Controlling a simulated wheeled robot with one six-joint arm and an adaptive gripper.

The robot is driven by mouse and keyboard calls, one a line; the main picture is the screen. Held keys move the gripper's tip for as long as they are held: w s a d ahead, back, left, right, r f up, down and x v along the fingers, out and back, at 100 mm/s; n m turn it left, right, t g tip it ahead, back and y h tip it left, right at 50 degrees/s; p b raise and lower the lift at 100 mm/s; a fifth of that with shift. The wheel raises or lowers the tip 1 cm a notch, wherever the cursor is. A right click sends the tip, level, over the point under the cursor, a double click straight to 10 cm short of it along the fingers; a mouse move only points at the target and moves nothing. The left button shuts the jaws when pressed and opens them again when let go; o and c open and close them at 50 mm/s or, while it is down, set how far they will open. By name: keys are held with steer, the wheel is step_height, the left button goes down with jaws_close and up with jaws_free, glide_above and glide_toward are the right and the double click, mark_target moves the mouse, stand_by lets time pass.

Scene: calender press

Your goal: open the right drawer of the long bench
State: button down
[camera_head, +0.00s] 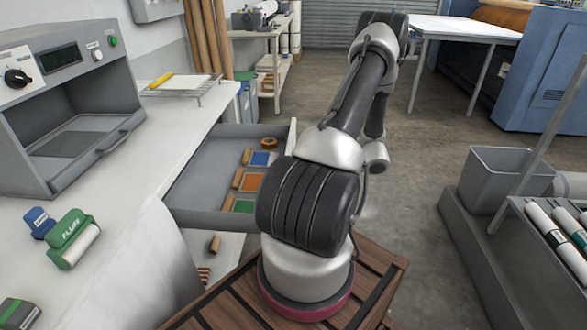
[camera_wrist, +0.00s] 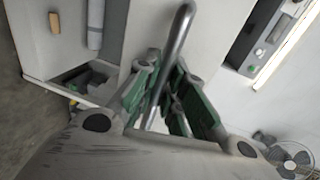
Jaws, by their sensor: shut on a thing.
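The long bench (camera_head: 150,150) has a white top and runs along the left in the head view. A grey drawer (camera_head: 190,188) stands pulled out from its side, well open. Inside lie a round wooden piece (camera_head: 268,143) and wooden-handled pads in blue (camera_head: 262,159), orange (camera_head: 252,182) and green (camera_head: 243,206). My gripper (camera_wrist: 164,80) is shut on a metal bar handle (camera_wrist: 179,35) in the wrist view, with green-padded fingers on both sides of the bar. My arm hides the gripper and the handle in the head view.
A grey bin (camera_head: 498,178) and a rack of rolls (camera_head: 550,225) stand at the right. Bare floor (camera_head: 430,140) lies between. A white table (camera_head: 465,28) is at the back.

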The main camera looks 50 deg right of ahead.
steer(key=shift+d, duration=0.1)
steer(key=c, duration=1.5)
jaws_free()
steer(key=shift+s, duration=0.1)
steer(key=v, duration=1.2)
steer(key=shift+f, duration=0.1)
